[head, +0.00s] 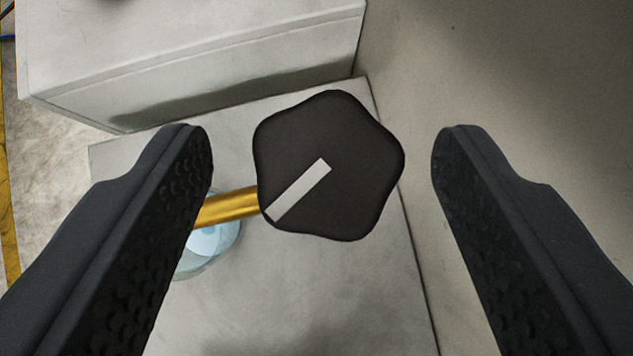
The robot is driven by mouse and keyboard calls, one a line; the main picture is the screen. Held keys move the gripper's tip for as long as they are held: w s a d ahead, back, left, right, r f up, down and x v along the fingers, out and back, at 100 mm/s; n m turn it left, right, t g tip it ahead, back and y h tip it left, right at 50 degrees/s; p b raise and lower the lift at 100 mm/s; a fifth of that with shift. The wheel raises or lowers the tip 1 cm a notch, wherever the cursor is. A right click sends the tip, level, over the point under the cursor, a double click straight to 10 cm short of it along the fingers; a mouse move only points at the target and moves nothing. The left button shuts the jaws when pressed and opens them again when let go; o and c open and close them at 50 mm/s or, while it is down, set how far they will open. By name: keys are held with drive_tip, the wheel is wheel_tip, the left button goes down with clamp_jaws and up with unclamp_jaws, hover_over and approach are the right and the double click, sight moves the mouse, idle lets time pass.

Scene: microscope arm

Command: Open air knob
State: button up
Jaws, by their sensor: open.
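The air knob (335,125) is a black, rounded, lobed knob near the middle of the head view. A pale line marker (299,190) on its face slants from near the centre down to the lower left edge. My gripper (321,145) is open, with one black textured finger on each side of the knob. Neither finger touches the knob. How far the fingertips reach along the knob's depth is hard to tell.
A brass-coloured pipe (228,206) runs left from behind the knob, partly hidden by the left finger. A clear bluish round glass part (212,240) lies below it. A white box-like block (200,50) stands at the upper left. A pale wall (500,80) fills the right side.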

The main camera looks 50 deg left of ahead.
drive_tip(key=b+v, duration=0.1)
drive_tip(key=v, duration=1.2)
drive_tip(key=shift+s+d, duration=0.1)
drive_tip(key=shift+d, duration=0.05)
